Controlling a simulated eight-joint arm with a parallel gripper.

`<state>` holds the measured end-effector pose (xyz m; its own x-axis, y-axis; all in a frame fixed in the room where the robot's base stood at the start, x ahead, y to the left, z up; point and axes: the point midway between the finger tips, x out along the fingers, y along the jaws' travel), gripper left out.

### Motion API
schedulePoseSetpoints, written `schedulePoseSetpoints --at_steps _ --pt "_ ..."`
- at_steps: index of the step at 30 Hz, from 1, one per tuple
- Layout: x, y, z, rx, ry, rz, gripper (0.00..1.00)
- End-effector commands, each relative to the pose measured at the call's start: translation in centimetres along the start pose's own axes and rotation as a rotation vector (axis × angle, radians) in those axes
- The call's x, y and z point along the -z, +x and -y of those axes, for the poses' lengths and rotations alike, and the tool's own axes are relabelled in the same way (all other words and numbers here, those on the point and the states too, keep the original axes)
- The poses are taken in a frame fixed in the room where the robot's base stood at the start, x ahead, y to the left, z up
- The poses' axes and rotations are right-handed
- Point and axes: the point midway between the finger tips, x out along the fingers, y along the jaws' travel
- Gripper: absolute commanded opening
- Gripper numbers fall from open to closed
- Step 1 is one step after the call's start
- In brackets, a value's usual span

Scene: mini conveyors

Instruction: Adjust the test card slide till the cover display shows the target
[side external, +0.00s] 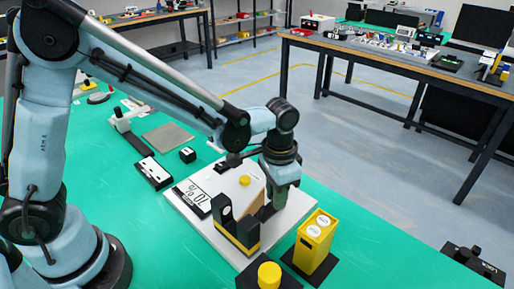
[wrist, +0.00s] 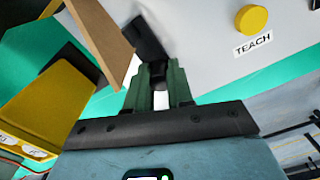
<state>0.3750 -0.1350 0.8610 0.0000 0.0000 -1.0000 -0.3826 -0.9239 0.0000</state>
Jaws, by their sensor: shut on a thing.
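A white base plate (side external: 290,222) lies on the green bench and carries a display (side external: 196,197). The display faces away from upright; its digits look like 20 %, though I cannot be sure. A tan card (side external: 251,193) stands upright on the plate, and its edge shows in the wrist view (wrist: 103,28). My gripper (side external: 274,201) points down beside the card. In the wrist view my green fingers (wrist: 161,76) are shut on a black tab (wrist: 150,40), which looks like the test card slide's handle. The tab's lower end is hidden.
A black and yellow block (side external: 237,227) stands close in front of the card. A yellow TEACH button (wrist: 252,19) is on the plate. A yellow box (side external: 316,240) and a yellow knob (side external: 269,274) stand nearby. Small black boxes (side external: 153,173) lie left of the plate.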

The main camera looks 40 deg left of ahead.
Motion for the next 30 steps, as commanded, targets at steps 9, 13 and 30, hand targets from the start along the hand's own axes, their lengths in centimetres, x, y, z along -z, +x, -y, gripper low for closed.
schedulePoseSetpoints --at_steps 9,13,30 --pt "0.94 -0.01 0.4 0.0 -0.001 0.0 0.0" --pt "0.93 -0.02 0.4 0.0 -0.001 0.0 0.26" --pt "0.96 -0.93 0.39 0.0 0.0 0.0 0.47"
